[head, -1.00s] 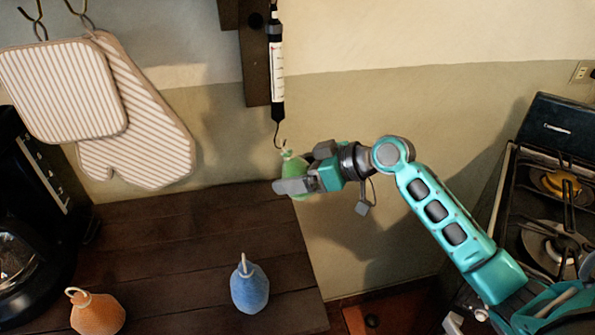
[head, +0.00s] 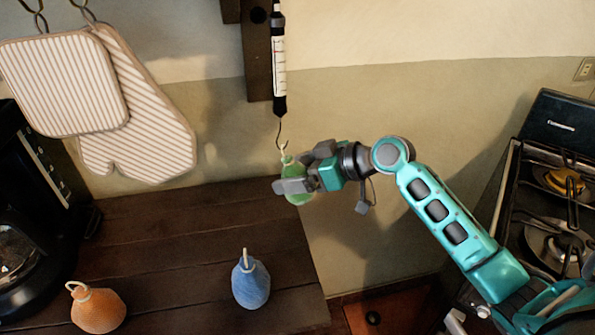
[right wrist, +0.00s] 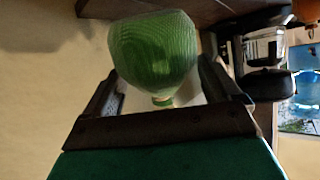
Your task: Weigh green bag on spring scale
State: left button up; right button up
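The green bag (head: 297,187) is held in the air by my right gripper (head: 292,186), beside the table's back right corner. In the right wrist view the green bag (right wrist: 153,50) sits between the two fingers (right wrist: 163,85), with its narrow neck toward the palm. The spring scale (head: 279,65) hangs upright against the wall board. Its thin hook (head: 278,135) ends right at the bag's pale top loop (head: 284,151). I cannot tell whether the loop is on the hook. My left gripper is not in view.
A blue bag (head: 250,283) and an orange bag (head: 98,310) stand on the dark wooden table (head: 180,235). A stove (head: 545,220) is at the right.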

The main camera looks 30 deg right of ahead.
jog(key=shift+o, duration=0.8)
jog(key=v, duration=1.3)
jog(key=shift+b, duration=0.4)
jog(key=shift+s+d, duration=0.1)
